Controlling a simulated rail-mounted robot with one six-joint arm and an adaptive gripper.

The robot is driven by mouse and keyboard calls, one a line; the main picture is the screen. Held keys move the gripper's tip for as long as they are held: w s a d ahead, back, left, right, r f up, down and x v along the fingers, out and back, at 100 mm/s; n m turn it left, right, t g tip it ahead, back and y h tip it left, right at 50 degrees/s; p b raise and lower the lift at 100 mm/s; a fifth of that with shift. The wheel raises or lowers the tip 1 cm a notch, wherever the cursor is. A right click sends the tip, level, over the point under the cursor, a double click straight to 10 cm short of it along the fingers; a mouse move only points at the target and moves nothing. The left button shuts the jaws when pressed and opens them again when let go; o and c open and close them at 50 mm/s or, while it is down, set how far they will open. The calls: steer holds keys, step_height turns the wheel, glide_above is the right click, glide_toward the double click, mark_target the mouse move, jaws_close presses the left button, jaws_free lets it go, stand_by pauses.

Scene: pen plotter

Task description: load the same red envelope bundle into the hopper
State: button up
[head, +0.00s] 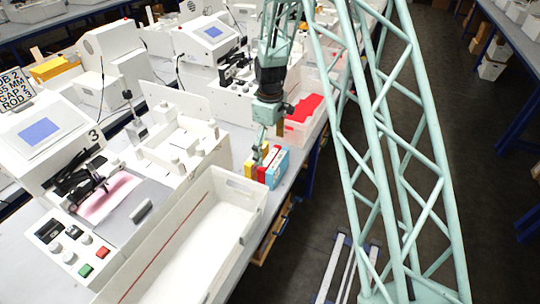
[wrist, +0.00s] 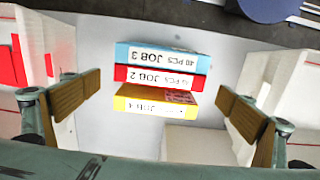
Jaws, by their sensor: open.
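In the head view the red bundle (head: 264,172) shows as a narrow strip between the yellow and blue ones, by the table edge. My gripper (head: 269,141) is above the bundles. In the wrist view my gripper (wrist: 163,98) is open, its two tan pads wide apart on either side of the row, holding nothing. I cannot tell which white part is the hopper.
A long white tray (head: 257,189) with a red line inside lies in front of the bundles. A white bin with red contents (head: 304,108) stands behind them. Plotter station 3 (head: 40,134) is at the left. The floor aisle (head: 480,180) is open at the right.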

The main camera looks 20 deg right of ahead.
step_height(320, 180, up, 7)
steer(key=shift+f, duration=0.15)
stand_by(0.9)
steer(key=s+a+r+m+t, duration=0.1)
steer(key=s+r+m, duration=0.1)
steer(key=s+r, duration=1)
steer(key=s+r+m+t, duration=0.1)
steer(key=s+r+m, duration=0.2)
steer(key=s+r, duration=0.95)
steer(key=s+r+m+t, duration=0.1)
steer(key=s+r, duration=0.4)
steer(key=s, duration=0.7)
steer(key=s+a+r+m, duration=0.1)
steer(key=s+r+m, duration=0.2)
steer(key=s, duration=1)
step_height(320, 180, up, 2)
steer(key=shift+s+m+t, duration=0.3)
steer(key=shift+t, duration=0.1)
